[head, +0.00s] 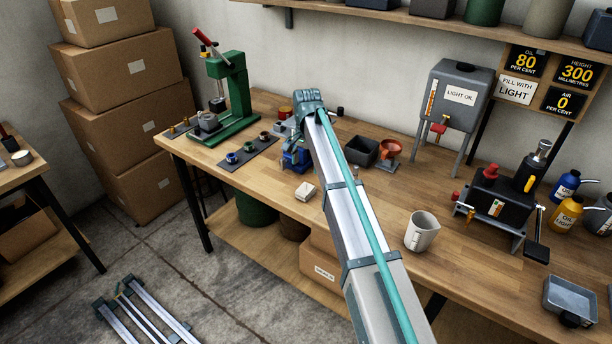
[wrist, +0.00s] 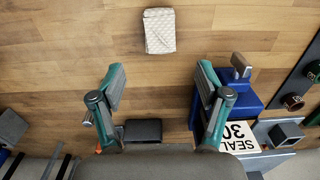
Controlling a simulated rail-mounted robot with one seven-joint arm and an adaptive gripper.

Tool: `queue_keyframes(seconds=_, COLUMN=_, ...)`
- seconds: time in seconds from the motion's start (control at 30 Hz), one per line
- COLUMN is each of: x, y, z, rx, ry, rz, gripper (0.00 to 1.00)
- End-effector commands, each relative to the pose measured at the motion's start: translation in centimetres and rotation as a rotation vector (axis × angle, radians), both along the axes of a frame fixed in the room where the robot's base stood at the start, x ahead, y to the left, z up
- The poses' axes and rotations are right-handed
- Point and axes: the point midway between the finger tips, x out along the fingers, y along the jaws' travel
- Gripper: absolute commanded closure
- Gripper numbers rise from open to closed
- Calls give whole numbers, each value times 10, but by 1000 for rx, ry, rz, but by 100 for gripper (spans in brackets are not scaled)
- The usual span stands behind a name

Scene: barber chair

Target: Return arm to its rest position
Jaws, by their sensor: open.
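My gripper (wrist: 160,82) is open in the wrist view, its two teal fingers apart with nothing between them, above the wooden bench. In the head view my arm reaches out over the bench, and the gripper itself cannot be clearly made out there. A folded pale cloth (wrist: 159,31) lies on the bench beyond the fingertips; it also shows in the head view (head: 305,191). A blue vise (wrist: 238,98) is close to the right finger in the wrist view; it shows beside my arm in the head view (head: 292,158).
A green press (head: 236,95) and a dark mat (head: 232,163) with several rings are left of my arm. A shelf (head: 420,18) runs above.

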Motion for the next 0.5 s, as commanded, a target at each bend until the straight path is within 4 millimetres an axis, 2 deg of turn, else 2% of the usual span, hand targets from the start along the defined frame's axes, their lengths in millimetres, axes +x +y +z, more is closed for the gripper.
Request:
queue_keyframes(seconds=0.2, x=0, y=0, z=9, rx=1, ry=-1, rz=0, gripper=24)
queue_keyframes(seconds=0.5, x=0, y=1, z=9, rx=0, ry=-1, rz=1, gripper=24)
